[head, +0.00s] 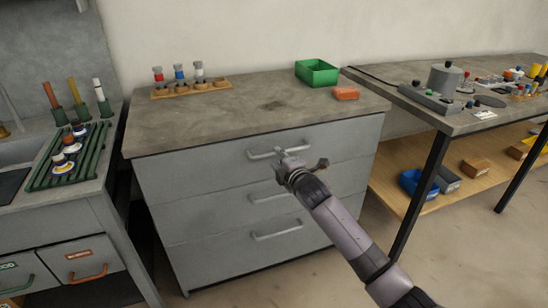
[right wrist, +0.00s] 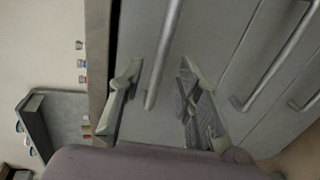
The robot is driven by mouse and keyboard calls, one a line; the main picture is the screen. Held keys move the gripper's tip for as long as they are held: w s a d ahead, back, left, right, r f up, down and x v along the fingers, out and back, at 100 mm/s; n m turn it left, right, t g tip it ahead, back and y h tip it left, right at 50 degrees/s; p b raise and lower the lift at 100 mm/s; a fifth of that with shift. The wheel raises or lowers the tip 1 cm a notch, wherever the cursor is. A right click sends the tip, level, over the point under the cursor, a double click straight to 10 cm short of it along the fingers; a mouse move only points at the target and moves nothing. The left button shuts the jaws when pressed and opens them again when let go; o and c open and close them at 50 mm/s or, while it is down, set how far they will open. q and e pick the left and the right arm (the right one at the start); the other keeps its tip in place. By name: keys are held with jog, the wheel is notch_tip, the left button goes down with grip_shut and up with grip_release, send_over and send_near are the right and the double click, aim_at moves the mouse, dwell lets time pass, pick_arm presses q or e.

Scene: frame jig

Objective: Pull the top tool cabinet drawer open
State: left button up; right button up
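The grey tool cabinet (head: 160,185) stands in the middle of the head view with three drawers. The top drawer (head: 200,172) looks flush with the cabinet front. Its bar handle (head: 262,155) is partly hidden by my right gripper (head: 284,156). In the right wrist view, the two fingers of my right gripper (right wrist: 158,72) are spread apart. The end of the top handle (right wrist: 166,55) lies between the fingertips in the picture, with a gap to each finger. I cannot tell how deep the handle sits between them. My left gripper is not in view.
On the cabinet top are a green bin (head: 317,73), an orange block (head: 345,93) and a wooden rack (head: 190,89) with several small bottles. A workbench (head: 450,125) stands to the right and a sink unit (head: 95,215) to the left. The floor before the cabinet is clear.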

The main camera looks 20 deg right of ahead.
aim_at(274, 154)
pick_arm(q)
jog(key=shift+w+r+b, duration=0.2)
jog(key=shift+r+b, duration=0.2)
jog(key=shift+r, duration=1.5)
pick_arm(e)
jog(key=shift+x, duration=2.25)
jog(key=shift+c, duration=0.2)
grip_shut()
